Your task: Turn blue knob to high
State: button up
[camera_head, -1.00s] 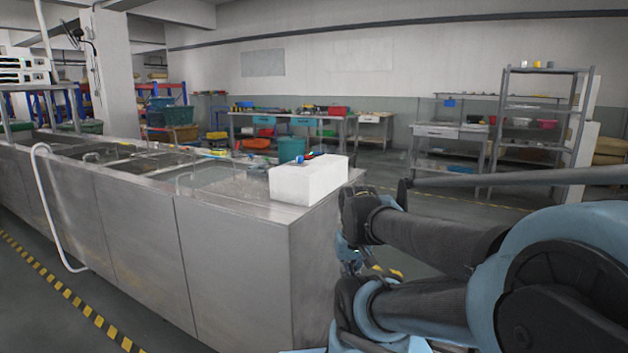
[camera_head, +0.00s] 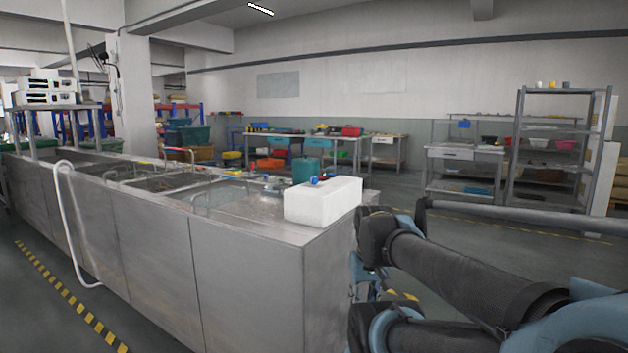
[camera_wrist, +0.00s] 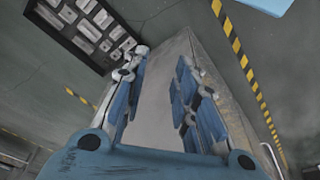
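A small blue part (camera_head: 314,180) shows at the top of a white box (camera_head: 322,203), which stands on the near right corner of the steel tank counter (camera_head: 245,270). It may be the blue knob, but it is too small to read its shape or setting. My gripper (camera_wrist: 163,60) is open in the wrist view, its two blue fingers apart with nothing held between them. A grey panel shows beyond the gap. In the head view my folded arm is right of the counter and well apart from the blue part; the gripper there is mostly hidden.
A white hose (camera_head: 66,215) hangs over the counter's front. Open sinks (camera_head: 165,180) lie along its top. A shelf rack (camera_head: 560,150) and worktables (camera_head: 385,150) stand at the back. Open floor lies at the right. A dark tray of parts (camera_wrist: 88,28) shows in the wrist view.

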jog(key=shift+o, duration=0.9)
jog(key=w+r+n, duration=0.1)
jog(key=w+r, duration=0.4)
jog(key=r, duration=0.2)
jog(key=w+a+r+n, duration=0.1)
jog(key=w+r, duration=0.3)
jog(key=r, duration=0.3)
jog(key=shift+w+a+n, duration=0.15)
jog(key=shift+w+n, duration=0.15)
jog(key=shift+w, duration=0.05)
notch_tip(320, 180, up, 28)
jog(key=n+g, duration=0.2)
jog(key=n, duration=0.7)
send_over(314, 181)
jog(key=w, duration=0.2)
notch_tip(314, 181, down, 17)
jog(key=shift+s+f, duration=0.15)
jog(key=shift+f, duration=0.05)
jog(key=c, duration=1.1)
